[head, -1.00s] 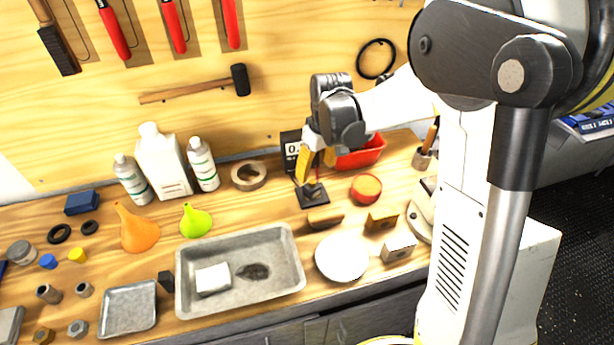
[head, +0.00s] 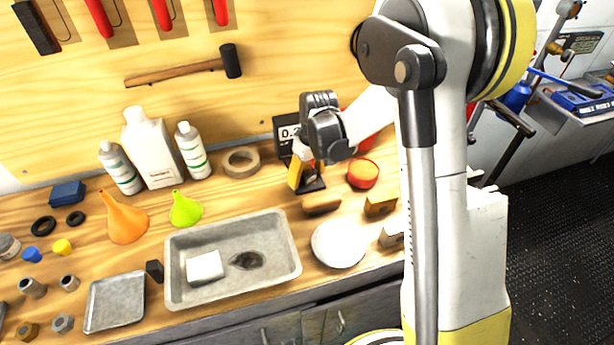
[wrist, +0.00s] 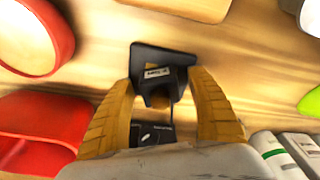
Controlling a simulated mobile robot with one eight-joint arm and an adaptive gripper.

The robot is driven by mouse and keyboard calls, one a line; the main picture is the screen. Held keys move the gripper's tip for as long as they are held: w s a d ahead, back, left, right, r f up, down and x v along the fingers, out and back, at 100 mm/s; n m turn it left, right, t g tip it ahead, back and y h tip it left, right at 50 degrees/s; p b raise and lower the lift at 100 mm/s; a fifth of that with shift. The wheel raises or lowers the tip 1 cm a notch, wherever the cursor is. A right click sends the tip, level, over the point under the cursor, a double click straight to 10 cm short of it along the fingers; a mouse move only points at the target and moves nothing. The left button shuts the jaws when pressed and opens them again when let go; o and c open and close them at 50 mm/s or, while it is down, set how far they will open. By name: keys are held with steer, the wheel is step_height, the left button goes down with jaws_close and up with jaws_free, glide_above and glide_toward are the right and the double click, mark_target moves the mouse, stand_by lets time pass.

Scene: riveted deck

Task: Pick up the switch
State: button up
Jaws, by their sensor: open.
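A small black device on a flat square base, which looks like the switch (head: 312,184), sits on the wooden bench below the wall panel. In the wrist view the switch (wrist: 162,90) shows a dark raised block with a small pale label on its black base. My gripper (head: 304,176) points down over it with yellow fingers, which partly hide it in the head view. In the wrist view my gripper (wrist: 163,80) is open, with one finger on each side of the raised block. I cannot tell whether either finger touches it.
A metal tray (head: 176,286) lies front left. A red bin (wrist: 35,135) is beside my gripper.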

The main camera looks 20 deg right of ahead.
steer(key=c, duration=1.4)
steer(key=shift+c, duration=0.2)
steer(key=shift+r, duration=0.1)
